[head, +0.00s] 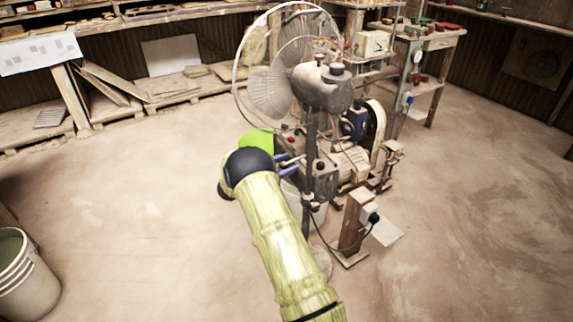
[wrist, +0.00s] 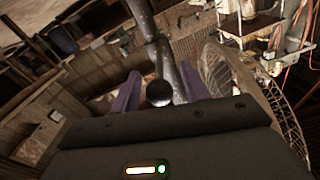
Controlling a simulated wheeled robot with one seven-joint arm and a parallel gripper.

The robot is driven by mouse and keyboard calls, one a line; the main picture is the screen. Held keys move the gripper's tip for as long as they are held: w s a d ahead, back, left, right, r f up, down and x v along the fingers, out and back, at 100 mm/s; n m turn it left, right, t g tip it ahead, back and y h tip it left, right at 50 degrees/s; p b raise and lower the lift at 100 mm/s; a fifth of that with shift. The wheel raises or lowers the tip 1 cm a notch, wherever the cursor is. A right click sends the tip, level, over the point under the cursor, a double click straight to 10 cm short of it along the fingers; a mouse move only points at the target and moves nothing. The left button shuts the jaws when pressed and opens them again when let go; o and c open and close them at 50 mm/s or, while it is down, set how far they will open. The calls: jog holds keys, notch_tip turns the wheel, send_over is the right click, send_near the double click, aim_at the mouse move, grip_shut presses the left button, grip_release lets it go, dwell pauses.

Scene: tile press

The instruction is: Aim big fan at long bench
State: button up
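The big fan has a round wire cage (head: 268,92) and a dusty motor housing (head: 322,86) on a dark upright pole (head: 309,190). Its cage is on the left side of the motor and faces left and back in the head view. A long bench (head: 165,20) runs along the back wall, upper left. My gripper (head: 290,160) is beside the fan's pole, below the motor. In the wrist view its two purple fingers (wrist: 158,93) stand apart, with a dark round knob and the pole between them. Whether they touch it cannot be told. The cage (wrist: 240,80) shows at right.
A machine with a belt wheel (head: 375,135) stands just right of the fan. A wooden post with a switch box (head: 356,222) and cable stands in front of it. A bucket (head: 25,280) is at lower left. The floor (head: 140,200) at left is clear.

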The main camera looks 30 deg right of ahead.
jog(key=s+a+p, duration=0.2)
jog(key=a, duration=1.5)
jog(key=shift+s+a, duration=0.15)
jog(key=shift+s, duration=0.05)
